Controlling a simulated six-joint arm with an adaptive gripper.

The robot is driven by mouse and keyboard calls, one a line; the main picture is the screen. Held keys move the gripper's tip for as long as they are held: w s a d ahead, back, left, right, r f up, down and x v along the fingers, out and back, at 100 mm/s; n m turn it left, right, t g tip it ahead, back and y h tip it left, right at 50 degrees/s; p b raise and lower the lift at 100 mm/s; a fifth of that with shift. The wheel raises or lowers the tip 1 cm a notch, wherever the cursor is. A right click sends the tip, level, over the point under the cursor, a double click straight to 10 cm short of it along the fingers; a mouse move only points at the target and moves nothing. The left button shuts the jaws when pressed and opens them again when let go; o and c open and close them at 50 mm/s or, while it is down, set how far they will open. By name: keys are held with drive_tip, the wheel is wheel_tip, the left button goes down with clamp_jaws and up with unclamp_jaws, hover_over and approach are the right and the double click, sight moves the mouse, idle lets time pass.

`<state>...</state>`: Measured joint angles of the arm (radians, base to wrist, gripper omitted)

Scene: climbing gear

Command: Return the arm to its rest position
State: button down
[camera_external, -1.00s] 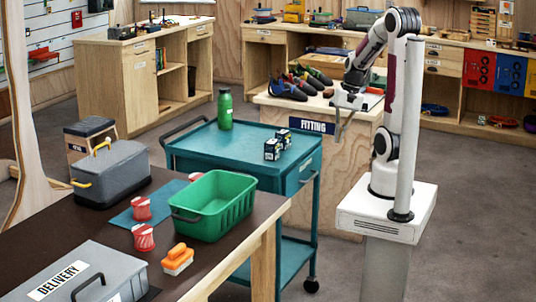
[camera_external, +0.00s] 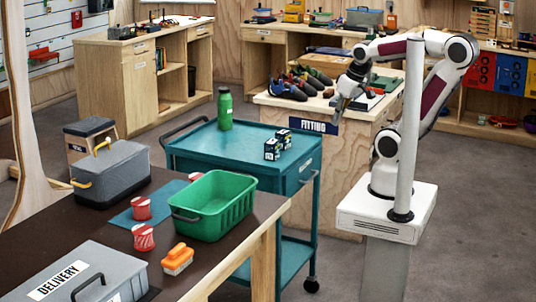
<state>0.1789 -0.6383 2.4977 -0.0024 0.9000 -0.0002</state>
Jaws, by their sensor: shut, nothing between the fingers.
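My arm stands on a white pedestal at the right, its elbow raised and bent back to the right. My gripper (camera_external: 341,103) points down above the front right part of the fitting bench (camera_external: 352,158), near the FITTING sign (camera_external: 313,126). It is shut and holds nothing. The fingertips are small in this view. Climbing shoes (camera_external: 288,88) lie on the bench to the left of the gripper, apart from it.
A teal cart (camera_external: 190,150) stands left of my arm with a green bottle (camera_external: 225,108) and small dark boxes (camera_external: 278,146) on it. A green basket (camera_external: 213,204), an orange brush (camera_external: 177,259) and grey cases are on the dark table in front. The floor at the right is clear.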

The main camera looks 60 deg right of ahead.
drive_tip(key=shift+s+a+r+n+t+y, duration=0.1)
drive_tip(key=shift+a+r+n+t+y, duration=0.1)
drive_tip(key=shift+a+r+n, duration=0.35)
drive_tip(key=shift+w+a+r+n+t+y, duration=0.1)
drive_tip(key=shift+a+r+t, duration=0.15)
drive_tip(key=shift+a, duration=0.55)
drive_tip(key=shift+s+a+r+n+t+y, duration=0.15)
drive_tip(key=shift+a+r+n, duration=0.25)
drive_tip(key=shift+a, duration=0.3)
